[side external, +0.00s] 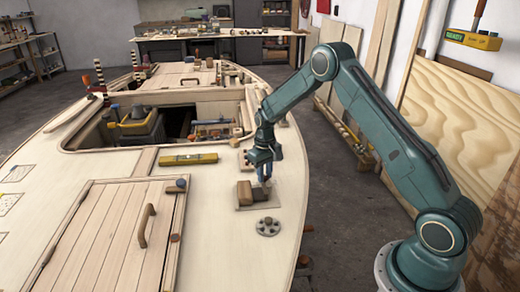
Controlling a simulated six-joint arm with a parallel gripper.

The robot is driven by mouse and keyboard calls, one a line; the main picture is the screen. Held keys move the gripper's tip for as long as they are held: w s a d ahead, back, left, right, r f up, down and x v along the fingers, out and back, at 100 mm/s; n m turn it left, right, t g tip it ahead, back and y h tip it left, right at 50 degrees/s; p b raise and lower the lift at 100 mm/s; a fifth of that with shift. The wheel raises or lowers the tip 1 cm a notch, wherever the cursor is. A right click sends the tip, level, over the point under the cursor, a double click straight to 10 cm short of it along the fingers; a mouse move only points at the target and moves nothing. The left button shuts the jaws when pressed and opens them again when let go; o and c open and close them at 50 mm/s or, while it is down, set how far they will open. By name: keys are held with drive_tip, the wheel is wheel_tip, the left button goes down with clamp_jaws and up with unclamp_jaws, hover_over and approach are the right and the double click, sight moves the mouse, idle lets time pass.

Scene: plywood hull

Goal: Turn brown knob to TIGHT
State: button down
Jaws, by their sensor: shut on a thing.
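My gripper (265,180) points down at the small plate (244,207) on the pale plywood deck, right of the hatch. Its fingers are shut on the brown knob (259,194), which is low on this plate and partly hidden by the fingers. A brown block (244,191) sits on the plate just left of the fingers. No TIGHT marking can be read at this size, so the knob's angle cannot be told.
A round grey metal fitting (268,227) lies in front of the plate. A yellow level (188,159) lies behind and left. The plank hatch (110,230) with a wooden handle (147,225) is at left. The open cockpit (175,125) with tools is farther back.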

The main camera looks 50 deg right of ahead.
sight(265, 177)
drive_tip(key=m, duration=0.4)
drive_tip(key=shift+m, duration=0.3)
drive_tip(key=m, duration=0.4)
drive_tip(key=shift+m, duration=0.3)
drive_tip(key=c, duration=1.5)
unclamp_jaws()
drive_tip(key=shift+r, duration=0.15)
wheel_tip(265, 177, up, 14)
drive_tip(key=shift+f, duration=0.2)
drive_tip(key=shift+r, duration=0.1)
